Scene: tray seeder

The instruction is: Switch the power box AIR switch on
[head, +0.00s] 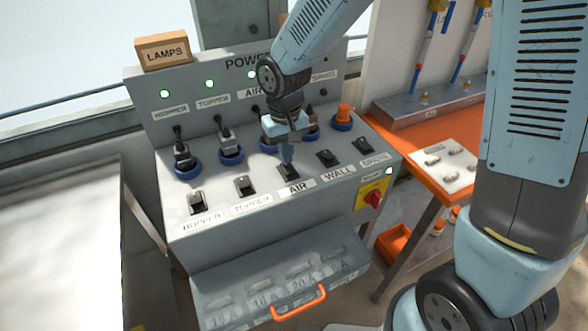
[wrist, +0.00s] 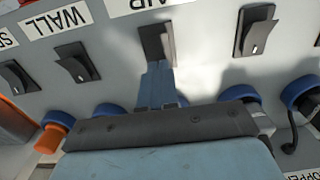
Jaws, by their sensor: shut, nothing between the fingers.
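The power box (head: 230,216) is a grey console with a row of black rocker switches on its sloped top. The AIR switch (head: 288,172) is the middle one, above its AIR label (head: 296,187). My gripper (head: 287,160) is shut and empty, pointing down with its tips at the AIR switch. In the wrist view the blue fingertips (wrist: 160,68) overlap the near edge of the AIR switch (wrist: 157,40). I cannot tell whether they touch it, and its position is partly hidden.
The TOPPER switch (head: 244,186) and WALL switch (head: 327,158) flank it. Blue sockets with plugs (head: 231,154) stand behind, with an orange cap (head: 344,113) at right. Green lamps (head: 210,83) line the back panel. A red knob (head: 374,198) is at the right. A fuse drawer (head: 283,283) sits below.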

